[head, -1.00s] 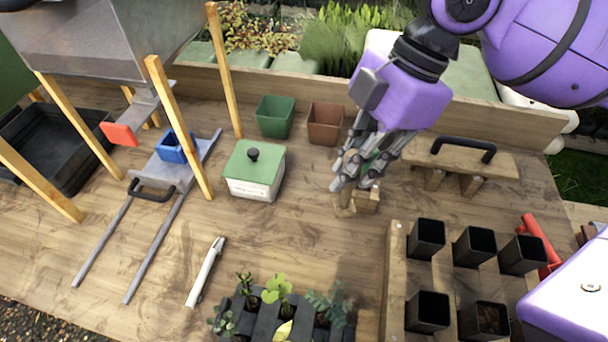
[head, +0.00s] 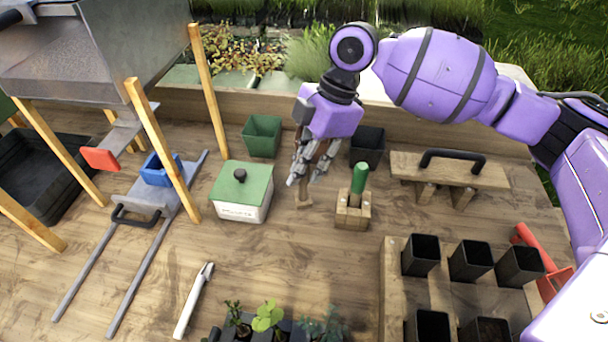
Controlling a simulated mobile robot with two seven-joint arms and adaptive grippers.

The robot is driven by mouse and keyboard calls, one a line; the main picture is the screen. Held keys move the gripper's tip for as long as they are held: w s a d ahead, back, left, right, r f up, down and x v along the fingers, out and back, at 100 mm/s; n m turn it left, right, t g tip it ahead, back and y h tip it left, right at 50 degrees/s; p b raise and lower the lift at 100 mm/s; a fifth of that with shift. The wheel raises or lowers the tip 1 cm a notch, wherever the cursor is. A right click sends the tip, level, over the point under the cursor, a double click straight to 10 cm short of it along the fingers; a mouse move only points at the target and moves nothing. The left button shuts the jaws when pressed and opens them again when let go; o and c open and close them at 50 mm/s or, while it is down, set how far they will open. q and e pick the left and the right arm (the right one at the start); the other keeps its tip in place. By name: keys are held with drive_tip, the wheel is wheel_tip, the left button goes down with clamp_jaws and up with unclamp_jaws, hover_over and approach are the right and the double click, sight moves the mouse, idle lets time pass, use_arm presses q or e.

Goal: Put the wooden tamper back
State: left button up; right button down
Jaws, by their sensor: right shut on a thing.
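The wooden tamper (head: 303,192) is a light wooden stick with a wider foot, upright in the head view. My right gripper (head: 308,172) is shut on its upper part, and the grey fingers hide most of that part. I cannot tell whether its foot touches the table. To its right stands a small wooden block holder (head: 352,218), with a green-handled tool (head: 360,178) upright in it. The tamper is apart from this block, to its left. My left gripper is not in view.
A green-lidded box (head: 241,190) stands left of the tamper. A green pot (head: 262,135) and a black pot (head: 367,146) stand behind. A wooden board with a black handle (head: 450,170) lies to the right.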

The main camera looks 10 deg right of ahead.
sight(304, 177)
drive_tip(key=shift+s+f, duration=0.1)
drive_tip(key=shift+f, duration=1.25)
drive_tip(key=shift+f, duration=0.15)
drive_tip(key=c, duration=1.6)
unclamp_jaws()
drive_tip(key=v, duration=1.2)
drive_tip(key=shift+d, duration=0.1)
